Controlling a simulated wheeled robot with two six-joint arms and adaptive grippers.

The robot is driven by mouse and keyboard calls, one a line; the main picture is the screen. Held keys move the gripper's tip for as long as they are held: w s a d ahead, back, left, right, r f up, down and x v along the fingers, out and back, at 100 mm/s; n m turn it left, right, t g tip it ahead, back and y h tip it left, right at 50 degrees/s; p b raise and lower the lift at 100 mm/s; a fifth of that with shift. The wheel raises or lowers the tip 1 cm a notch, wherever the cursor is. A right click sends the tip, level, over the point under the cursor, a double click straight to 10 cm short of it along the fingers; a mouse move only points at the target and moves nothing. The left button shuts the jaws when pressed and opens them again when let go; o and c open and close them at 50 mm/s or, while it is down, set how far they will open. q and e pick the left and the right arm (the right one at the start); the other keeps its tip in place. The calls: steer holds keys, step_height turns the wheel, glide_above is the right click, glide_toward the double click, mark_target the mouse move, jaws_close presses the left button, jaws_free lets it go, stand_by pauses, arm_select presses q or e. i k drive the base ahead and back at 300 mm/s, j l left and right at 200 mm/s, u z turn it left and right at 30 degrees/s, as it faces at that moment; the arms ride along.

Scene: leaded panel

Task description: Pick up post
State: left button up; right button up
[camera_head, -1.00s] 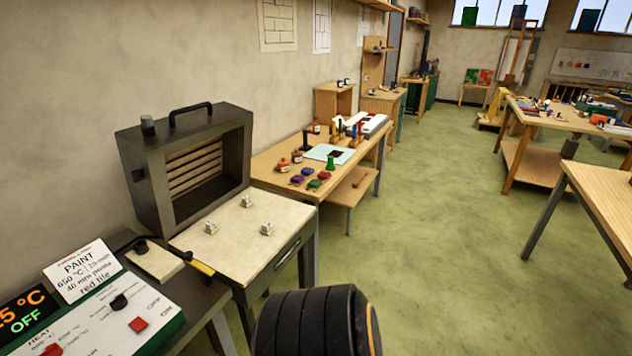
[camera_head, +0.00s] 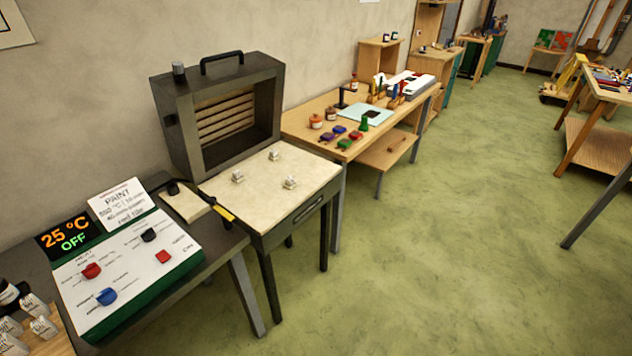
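Three small white posts stand apart on the cream top of the kiln table (camera_head: 318,178): a back post (camera_head: 275,154), a left post (camera_head: 237,176) and a front post (camera_head: 290,182). At the lower left, several small white pieces (camera_head: 42,326) with dark marks stand on a wooden board (camera_head: 62,345). They are partly cut off by the frame, and I cannot tell whether they are posts too. Neither of my grippers shows in the head view.
An open grey kiln (camera_head: 222,112) stands behind the posts. A control panel (camera_head: 125,268) reads 25 °C OFF. A wooden bench (camera_head: 310,130) with coloured pots is beyond. A yellow-tipped black tool (camera_head: 222,212) lies at the table edge. The green floor (camera_head: 440,270) is clear.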

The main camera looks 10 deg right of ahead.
mark_target(290, 180)
steer(key=u, duration=0.7)
steer(key=i+l+u, duration=0.2)
steer(key=l+u, duration=0.2)
steer(key=i+l+u, duration=0.1)
steer(key=l+u, duration=0.7)
steer(key=l, duration=0.2)
